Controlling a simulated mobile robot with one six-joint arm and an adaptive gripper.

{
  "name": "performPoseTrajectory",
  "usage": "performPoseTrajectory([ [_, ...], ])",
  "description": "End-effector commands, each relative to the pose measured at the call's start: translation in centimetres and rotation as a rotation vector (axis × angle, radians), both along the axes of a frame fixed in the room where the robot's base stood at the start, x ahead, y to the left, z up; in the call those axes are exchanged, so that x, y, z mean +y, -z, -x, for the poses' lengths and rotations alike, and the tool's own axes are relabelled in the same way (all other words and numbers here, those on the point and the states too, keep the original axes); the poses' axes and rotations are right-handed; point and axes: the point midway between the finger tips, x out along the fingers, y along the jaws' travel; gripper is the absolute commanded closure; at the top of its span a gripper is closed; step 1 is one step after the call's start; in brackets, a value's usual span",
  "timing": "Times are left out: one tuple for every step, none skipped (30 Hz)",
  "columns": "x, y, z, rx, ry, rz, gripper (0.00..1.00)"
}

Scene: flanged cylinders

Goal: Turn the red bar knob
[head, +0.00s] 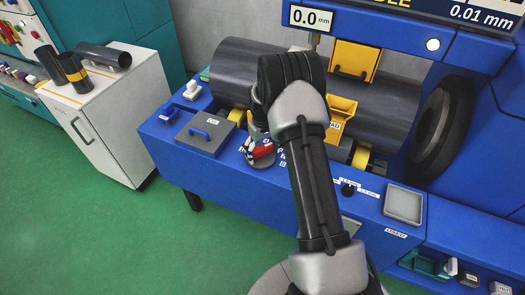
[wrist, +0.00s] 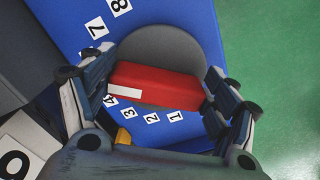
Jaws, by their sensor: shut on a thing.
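The red bar knob (head: 262,151) sits on the front left of the blue machine's top panel. In the wrist view the red bar (wrist: 155,86) lies across a grey round base, with a white mark on its left part. Number labels (wrist: 153,117) ring it on the blue panel; 1, 2, 3, 4, 7 and 8 show. My gripper (wrist: 157,88) has one finger at each end of the bar and is shut on it. In the head view my gripper (head: 261,147) is over the knob and partly hides it.
A grey lidded box (head: 205,134) with a blue handle is left of the knob. A large dark cylinder (head: 238,70) lies on yellow rollers behind. A black knob (head: 347,189) and a grey square pad (head: 403,205) are to the right. A white cabinet (head: 95,120) stands left; green floor is open in front.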

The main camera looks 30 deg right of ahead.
Motion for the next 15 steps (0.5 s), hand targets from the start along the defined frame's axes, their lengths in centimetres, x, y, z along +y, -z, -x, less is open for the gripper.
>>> performPoseTrajectory([
  [0.01,-0.01,0.00,0.000,0.001,0.000,0.44],
  [0.02,-0.01,0.00,0.000,0.005,0.000,0.44],
  [0.03,-0.01,0.00,0.000,0.017,0.000,0.44],
  [0.05,0.00,0.00,0.000,0.033,0.000,0.44],
  [0.07,0.00,0.00,0.000,0.054,-0.001,0.44],
  [0.10,0.00,0.00,0.000,0.091,-0.001,0.44],
  [0.14,0.00,0.01,0.000,0.123,-0.001,0.44],
  [0.17,0.00,0.01,0.000,0.158,-0.001,0.44],
  [0.21,0.00,0.01,0.000,0.205,-0.001,0.44],
  [0.24,0.00,0.01,0.000,0.238,-0.001,0.44],
  [0.27,0.00,0.00,0.000,0.270,-0.001,0.44],
  [0.31,-0.01,0.00,0.000,0.309,-0.001,0.44],
  [0.33,-0.01,-0.01,0.000,0.335,-0.001,0.44],
  [0.35,-0.01,-0.01,-0.001,0.357,-0.001,0.44],
  [0.37,-0.01,-0.02,-0.001,0.382,0.000,0.44],
])
